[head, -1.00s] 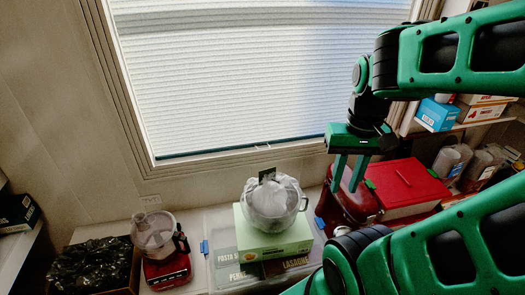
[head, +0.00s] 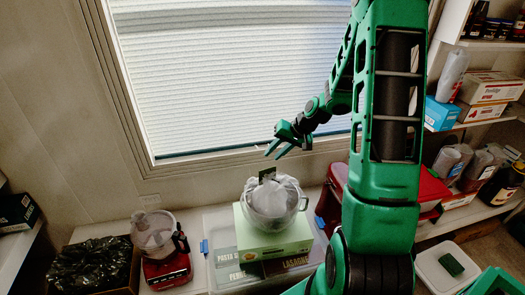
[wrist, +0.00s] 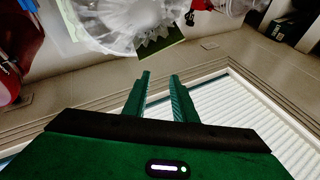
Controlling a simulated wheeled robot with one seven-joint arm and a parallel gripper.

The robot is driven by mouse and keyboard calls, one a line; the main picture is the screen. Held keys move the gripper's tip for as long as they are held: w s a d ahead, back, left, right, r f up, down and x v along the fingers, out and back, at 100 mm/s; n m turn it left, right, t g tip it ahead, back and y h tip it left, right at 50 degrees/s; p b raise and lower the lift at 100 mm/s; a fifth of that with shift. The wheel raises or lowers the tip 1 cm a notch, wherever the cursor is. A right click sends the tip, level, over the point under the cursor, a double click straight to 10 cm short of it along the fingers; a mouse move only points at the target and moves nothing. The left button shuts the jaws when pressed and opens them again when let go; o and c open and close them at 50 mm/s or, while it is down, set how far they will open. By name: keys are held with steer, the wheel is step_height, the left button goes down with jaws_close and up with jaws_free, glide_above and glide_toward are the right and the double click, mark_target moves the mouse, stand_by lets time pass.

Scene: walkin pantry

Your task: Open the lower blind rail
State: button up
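The white pleated blind (head: 230,80) covers the window in the head view and reaches down close to the sill. Its lower rail (head: 205,152) is a thin bluish strip along the bottom edge, partly hidden behind my gripper and arm. My gripper (head: 270,151) is open and empty in front of the right part of this rail, with its fingers pointing left. I cannot tell whether it touches the rail. In the wrist view, my gripper (wrist: 159,75) has a clear gap between its fingers, and the blind (wrist: 225,115) shows at the lower right.
A clear pot (head: 272,208) stands on a green box (head: 270,238) below my gripper. A red food processor (head: 165,265) stands to its left. Red containers (head: 432,188) are to the right, partly behind my arm. The wall left of the window is clear.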

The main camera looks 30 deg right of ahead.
steer(key=w+d+f+m+t+y, duration=0.2)
steer(key=w+f+m+t, duration=0.25)
steer(key=w+f, duration=0.45)
steer(key=w+d+f+m+t+h, duration=0.3)
steer(key=w+d+f+m+t, duration=0.15)
steer(key=d+f+m, duration=0.35)
steer(key=shift+n+t, duration=0.35)
steer(key=shift+t, duration=0.05)
steer(key=w, duration=1)
steer(key=shift+a+r, duration=0.1)
steer(key=shift+a, duration=0.2)
jaws_close()
steer(key=shift+s, duration=0.1)
